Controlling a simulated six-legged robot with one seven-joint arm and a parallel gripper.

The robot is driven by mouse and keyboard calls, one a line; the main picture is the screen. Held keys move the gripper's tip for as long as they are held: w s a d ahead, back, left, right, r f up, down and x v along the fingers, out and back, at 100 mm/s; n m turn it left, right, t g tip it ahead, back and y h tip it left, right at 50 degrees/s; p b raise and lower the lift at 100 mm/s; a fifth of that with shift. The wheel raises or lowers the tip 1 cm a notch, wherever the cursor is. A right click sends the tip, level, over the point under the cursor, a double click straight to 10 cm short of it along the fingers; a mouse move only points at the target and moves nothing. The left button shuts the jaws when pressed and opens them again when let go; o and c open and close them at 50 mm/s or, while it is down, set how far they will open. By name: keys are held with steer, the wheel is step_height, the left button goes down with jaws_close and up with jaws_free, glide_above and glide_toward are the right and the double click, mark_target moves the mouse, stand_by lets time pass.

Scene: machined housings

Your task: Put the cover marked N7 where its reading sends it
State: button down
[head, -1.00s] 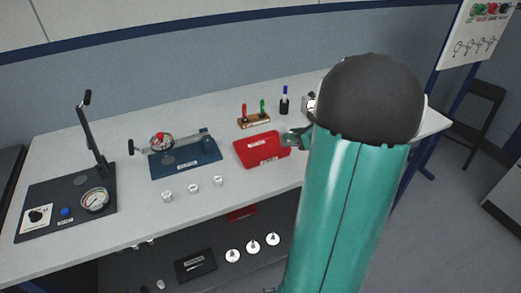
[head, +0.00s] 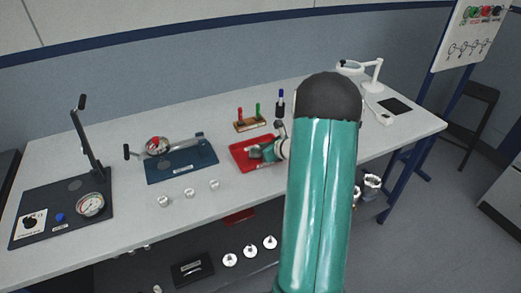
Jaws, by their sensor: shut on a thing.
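My gripper (head: 256,153) is small in the head view, over the left part of the red tray (head: 243,165). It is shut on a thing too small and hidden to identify. I cannot tell whether that thing touches the tray. Three small silvery round parts, left (head: 163,201), middle (head: 189,193) and right (head: 214,184), stand in a row on the bench in front of the blue fixture (head: 183,165). No N7 mark is readable on any part. A dark press stand (head: 90,150) with a round dial gauge (head: 90,204) stands at the far left.
Behind the tray are a wooden block (head: 250,125) with red and green pens and a dark bottle (head: 280,105). A white lamp (head: 374,78) stands at back right. White discs (head: 250,252) and metal housings (head: 372,182) lie below. My arm hides part of the bench.

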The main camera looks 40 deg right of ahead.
steer(key=shift+f, duration=0.3)
steer(key=shift+f, duration=0.15)
steer(key=c, duration=1.2)
jaws_free()
steer(key=shift+c, duration=0.2)
